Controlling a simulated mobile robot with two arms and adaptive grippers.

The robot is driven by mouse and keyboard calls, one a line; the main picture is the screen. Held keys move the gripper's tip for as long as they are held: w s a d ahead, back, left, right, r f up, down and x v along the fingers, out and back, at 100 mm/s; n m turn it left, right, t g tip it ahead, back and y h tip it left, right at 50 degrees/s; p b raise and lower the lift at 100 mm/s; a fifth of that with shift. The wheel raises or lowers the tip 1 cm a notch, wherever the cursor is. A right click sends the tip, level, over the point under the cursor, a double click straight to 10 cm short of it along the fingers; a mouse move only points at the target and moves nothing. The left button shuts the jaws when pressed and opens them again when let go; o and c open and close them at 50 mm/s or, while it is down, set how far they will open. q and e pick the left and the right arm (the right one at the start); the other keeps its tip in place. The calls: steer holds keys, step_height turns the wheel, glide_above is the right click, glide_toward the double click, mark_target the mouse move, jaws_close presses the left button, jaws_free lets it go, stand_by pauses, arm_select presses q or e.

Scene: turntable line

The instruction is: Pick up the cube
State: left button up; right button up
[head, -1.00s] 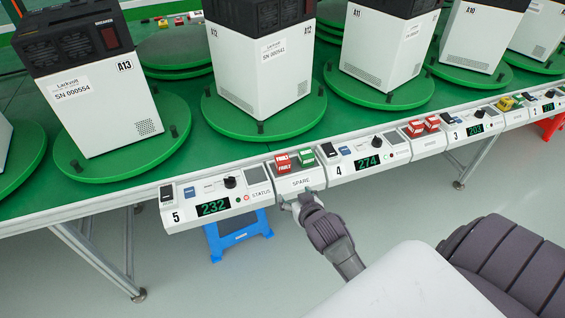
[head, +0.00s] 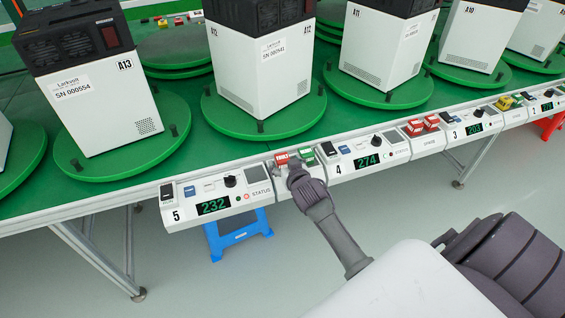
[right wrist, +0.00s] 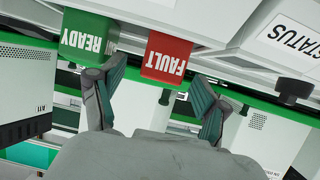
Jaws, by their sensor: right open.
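A red cube marked FAULT (head: 282,157) and a green cube (head: 306,152) sit side by side on the panel between stations 5 and 4. My right gripper (head: 294,166) is over this panel and partly covers both. In the right wrist view, which looks upside down, the red FAULT cube (right wrist: 167,57) lies between the tips of my right gripper (right wrist: 160,82), with a finger on either side. The fingers are open and a gap shows on the right. The green READY cube (right wrist: 89,32) is just left of the left finger. My left gripper is not in view.
The green conveyor (head: 195,125) behind the panels carries white units on round green turntables (head: 265,125). More red cubes (head: 431,121) and a yellow cube (head: 505,102) sit along the panel row. A blue step stool (head: 240,240) stands below. The floor in front is clear.

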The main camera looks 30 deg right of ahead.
mark_target(285, 163)
steer(key=x, duration=0.3)
steer(key=shift+f, duration=0.15)
steer(key=c, duration=1.3)
